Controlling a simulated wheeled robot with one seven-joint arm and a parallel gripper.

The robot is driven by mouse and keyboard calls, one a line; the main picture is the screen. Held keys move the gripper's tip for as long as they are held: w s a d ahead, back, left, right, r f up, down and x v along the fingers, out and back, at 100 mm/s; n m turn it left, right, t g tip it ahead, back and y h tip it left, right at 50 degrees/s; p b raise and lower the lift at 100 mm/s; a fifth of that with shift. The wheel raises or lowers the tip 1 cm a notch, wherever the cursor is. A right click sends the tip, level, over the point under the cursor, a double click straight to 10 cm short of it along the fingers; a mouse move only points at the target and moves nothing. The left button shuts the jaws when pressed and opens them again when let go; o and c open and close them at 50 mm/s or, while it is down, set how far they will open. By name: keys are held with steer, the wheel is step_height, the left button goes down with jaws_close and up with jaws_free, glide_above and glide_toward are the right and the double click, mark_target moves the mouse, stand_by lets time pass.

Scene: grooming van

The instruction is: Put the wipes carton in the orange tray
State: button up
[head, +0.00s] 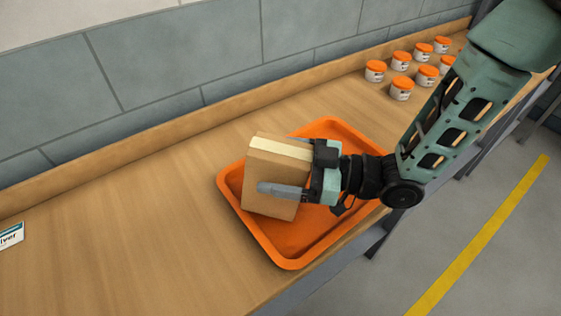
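The wipes carton (264,165) is a brown box with a pale cream strip along its top. My gripper (290,170) reaches in from the right and is shut on the carton, with one grey finger along its near face. The far finger is mostly hidden behind the carton. The orange tray (283,260) lies on the wooden counter. The carton is upright over the tray's left part. I cannot tell whether its bottom touches the tray floor.
Several white jars with orange lids (401,88) stand at the back right of the counter (130,225). A white card (11,236) with dark lettering lies at the far left. The counter between card and tray is clear. A low wooden ledge and grey tiled wall run behind.

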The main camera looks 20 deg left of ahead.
mark_target(311, 165)
steer(key=shift+r, duration=0.15)
steer(key=shift+r+p, duration=0.3)
steer(key=shift+p, duration=0.15)
steer(key=shift+d+r, duration=0.15)
steer(key=shift+r, duration=0.1)
steer(key=d+b, duration=0.1)
steer(key=d, duration=0.2)
steer(key=d+b, duration=0.1)
steer(key=d, duration=0.2)
steer(key=d+b, duration=0.1)
steer(key=d, duration=0.3)
steer(key=shift+w+d+f, duration=0.1)
steer(key=shift+w+f, duration=0.15)
steer(key=shift+w, duration=0.15)
steer(key=shift+d+r, duration=0.1)
steer(key=shift+d, duration=0.65)
